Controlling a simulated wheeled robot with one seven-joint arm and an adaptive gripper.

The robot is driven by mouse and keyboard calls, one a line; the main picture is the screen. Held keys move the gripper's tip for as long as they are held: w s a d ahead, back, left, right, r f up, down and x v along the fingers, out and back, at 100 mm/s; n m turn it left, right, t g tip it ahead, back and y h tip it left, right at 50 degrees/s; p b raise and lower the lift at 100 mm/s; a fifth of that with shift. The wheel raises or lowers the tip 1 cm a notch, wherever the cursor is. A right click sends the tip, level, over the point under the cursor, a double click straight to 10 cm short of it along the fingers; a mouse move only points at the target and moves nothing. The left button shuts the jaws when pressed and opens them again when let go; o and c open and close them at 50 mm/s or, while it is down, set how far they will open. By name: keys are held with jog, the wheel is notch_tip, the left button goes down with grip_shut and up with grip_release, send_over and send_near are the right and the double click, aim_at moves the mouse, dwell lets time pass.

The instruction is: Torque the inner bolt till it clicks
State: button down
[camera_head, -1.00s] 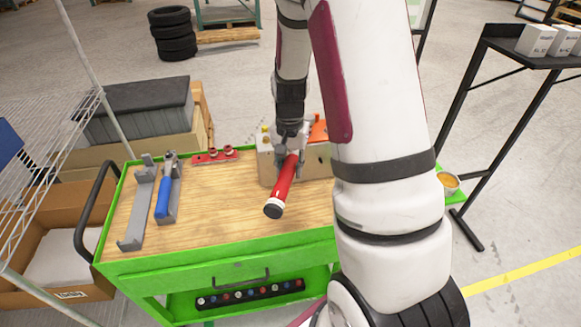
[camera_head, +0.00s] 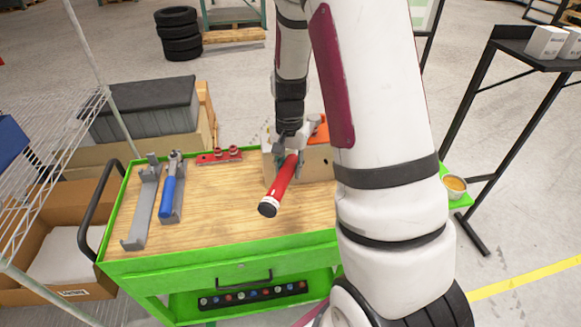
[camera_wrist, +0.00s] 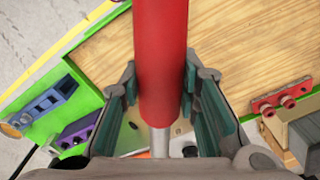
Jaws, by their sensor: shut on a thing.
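My gripper (camera_head: 289,160) is shut on the red-handled wrench (camera_head: 282,184). The handle's black end points toward the front of the cart. In the wrist view the red handle (camera_wrist: 160,60) runs between both fingers, and its silver shaft (camera_wrist: 160,140) goes down toward the fixture. The chassis fixture (camera_head: 317,163) is a beige block with an orange part, at the back of the cart top, partly behind my arm. In the wrist view a small brass-coloured bolt (camera_wrist: 180,128) shows right of the shaft. The wrench's tip is hidden, so I cannot tell whether it sits on the inner bolt.
A blue-handled wrench (camera_head: 168,192) lies in a grey cradle left on the green cart (camera_head: 215,252). An empty grey cradle (camera_head: 143,212) is beside it. A red socket rack (camera_head: 219,157) stands at the back. The wooden top's front middle is clear. A black stand (camera_head: 490,110) is at right.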

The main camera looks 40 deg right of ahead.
jog(key=shift+w+r+p, duration=0.1)
jog(key=shift+r+p, duration=0.35)
jog(key=shift+r, duration=0.7)
dwell(0.8)
